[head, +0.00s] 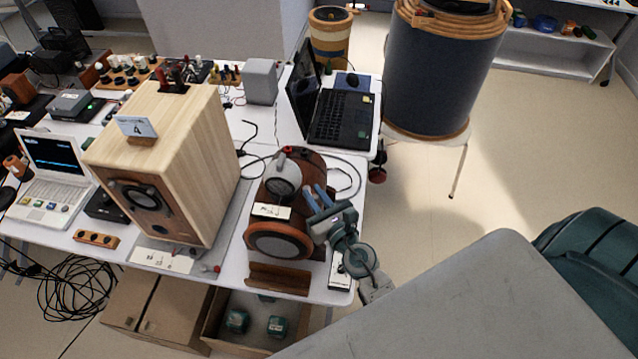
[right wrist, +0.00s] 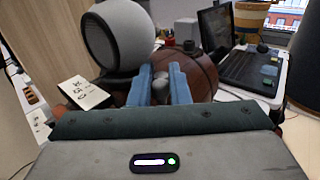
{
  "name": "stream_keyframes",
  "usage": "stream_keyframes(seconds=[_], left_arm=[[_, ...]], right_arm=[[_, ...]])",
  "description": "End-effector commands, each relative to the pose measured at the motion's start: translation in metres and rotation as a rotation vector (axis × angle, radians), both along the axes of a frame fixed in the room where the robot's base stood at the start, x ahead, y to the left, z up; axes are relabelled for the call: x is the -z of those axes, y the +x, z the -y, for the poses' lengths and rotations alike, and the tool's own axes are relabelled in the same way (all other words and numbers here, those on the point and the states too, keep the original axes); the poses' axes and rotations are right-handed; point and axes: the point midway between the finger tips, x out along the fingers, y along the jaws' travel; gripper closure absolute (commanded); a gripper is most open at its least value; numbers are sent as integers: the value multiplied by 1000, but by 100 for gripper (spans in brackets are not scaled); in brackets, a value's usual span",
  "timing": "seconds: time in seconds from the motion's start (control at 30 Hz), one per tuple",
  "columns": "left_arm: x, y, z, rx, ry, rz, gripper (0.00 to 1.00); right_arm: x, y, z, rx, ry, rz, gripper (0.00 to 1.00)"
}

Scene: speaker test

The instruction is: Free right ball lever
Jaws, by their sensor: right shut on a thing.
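A dark brown wooden device (head: 258,218) stands at the front right of the white table, with a grey ball (head: 283,180) seated on top. The ball shows large at the upper left in the right wrist view (right wrist: 118,36). My right gripper (head: 317,196) reaches the device's right side with its blue fingers. In the right wrist view, the fingers (right wrist: 160,82) are close around a small grey ball-ended lever (right wrist: 160,80) against the brown wood and are shut on it. The lever's lower part is hidden, and the head view does not show it clearly. My left gripper is not in view.
A pale wooden speaker box (head: 205,165) marked 4 stands left of the device. A black laptop (head: 343,118) and cables lie behind. A small card (right wrist: 83,92) is beside the ball. An open carton (head: 250,325) sits below the table's front edge.

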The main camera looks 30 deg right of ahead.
Motion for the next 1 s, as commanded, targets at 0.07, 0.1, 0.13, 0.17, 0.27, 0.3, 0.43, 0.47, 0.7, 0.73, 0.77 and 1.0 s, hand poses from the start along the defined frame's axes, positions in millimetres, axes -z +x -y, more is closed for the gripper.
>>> stream_keyframes(seconds=[0.07, 0.1, 0.13, 0.17, 0.27, 0.3, 0.43, 0.47, 0.7, 0.73, 0.77, 1.0], left_arm=[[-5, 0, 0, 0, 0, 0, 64], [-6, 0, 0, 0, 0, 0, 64], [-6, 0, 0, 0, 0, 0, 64], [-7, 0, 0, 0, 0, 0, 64], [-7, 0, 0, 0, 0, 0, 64], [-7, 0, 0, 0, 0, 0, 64], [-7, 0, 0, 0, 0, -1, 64], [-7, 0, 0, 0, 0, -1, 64], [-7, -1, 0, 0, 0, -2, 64], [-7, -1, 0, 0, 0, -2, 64], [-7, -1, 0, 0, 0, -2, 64], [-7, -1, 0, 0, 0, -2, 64]], right_arm=[[-2, 0, -3, 55, 6, 1, 100], [-2, 0, -5, 78, 6, 1, 100], [-2, 0, -5, 95, 5, 1, 100], [-1, 1, -6, 110, 4, 2, 100], [-1, 1, -7, 154, 3, 3, 100], [-1, 1, -8, 169, 2, 3, 100], [-1, 1, -9, 202, 2, 2, 100], [-1, 1, -9, 207, 1, 2, 100], [-1, 1, -10, 223, 0, 1, 100], [-1, 1, -10, 223, 0, 1, 100], [-1, 1, -10, 223, 0, 1, 100], [-1, 1, -10, 222, 0, 1, 78]])
